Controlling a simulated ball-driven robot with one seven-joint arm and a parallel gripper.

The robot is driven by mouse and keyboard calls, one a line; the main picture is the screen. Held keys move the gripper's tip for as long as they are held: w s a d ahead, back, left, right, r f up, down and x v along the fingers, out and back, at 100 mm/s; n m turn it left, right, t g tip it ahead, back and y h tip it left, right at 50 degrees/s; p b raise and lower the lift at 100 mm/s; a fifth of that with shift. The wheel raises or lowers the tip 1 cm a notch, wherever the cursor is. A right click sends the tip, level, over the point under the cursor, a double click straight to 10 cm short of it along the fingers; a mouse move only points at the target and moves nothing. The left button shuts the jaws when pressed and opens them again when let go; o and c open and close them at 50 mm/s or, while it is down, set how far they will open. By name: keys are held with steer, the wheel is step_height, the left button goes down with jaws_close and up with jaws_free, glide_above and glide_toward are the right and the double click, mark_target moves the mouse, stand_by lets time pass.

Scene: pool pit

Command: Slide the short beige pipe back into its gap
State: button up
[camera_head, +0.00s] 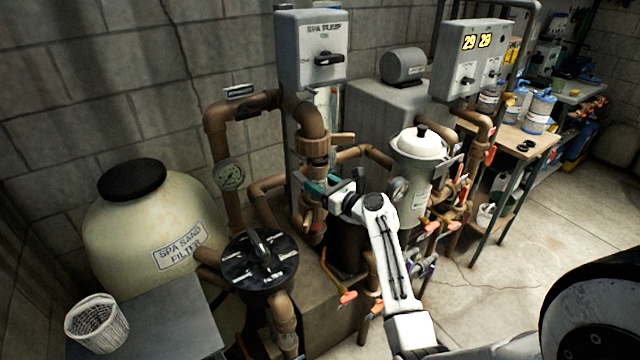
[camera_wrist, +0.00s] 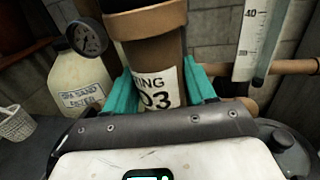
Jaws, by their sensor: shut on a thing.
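The short beige pipe (camera_wrist: 150,58) is upright in the wrist view, brownish, with a white label (camera_wrist: 160,92) whose visible part reads "ING" and "03". The teal fingers of my gripper (camera_wrist: 160,90) are shut on it, one on each side.
A round gauge (camera_head: 230,176) and brown pipes (camera_head: 217,150) stand left of my gripper. A black-topped valve (camera_head: 260,262) is below left. A white-lidded pot (camera_head: 420,143) stands close right. A thermometer strip (camera_wrist: 250,40) shows right of the held pipe. Open floor lies at right.

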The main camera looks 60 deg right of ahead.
steer(key=shift+d+x, duration=0.2)
steer(key=shift+x, duration=0.95)
steer(key=shift+r, duration=0.1)
steer(key=shift+c, duration=0.8)
steer(key=shift+w+d, duration=0.1)
steer(key=shift+w, duration=0.15)
steer(key=shift+c, duration=1)
steer(key=shift+d, duration=0.1)
steer(key=shift+c, duration=0.4)
steer(key=shift+w+d+b, duration=0.1)
steer(key=shift+w+b, duration=0.1)
steer(key=shift+b, duration=0.1)
steer(key=shift+w+d+f, duration=0.15)
steer(key=shift+d+f, duration=0.1)
steer(key=shift+f, duration=0.35)
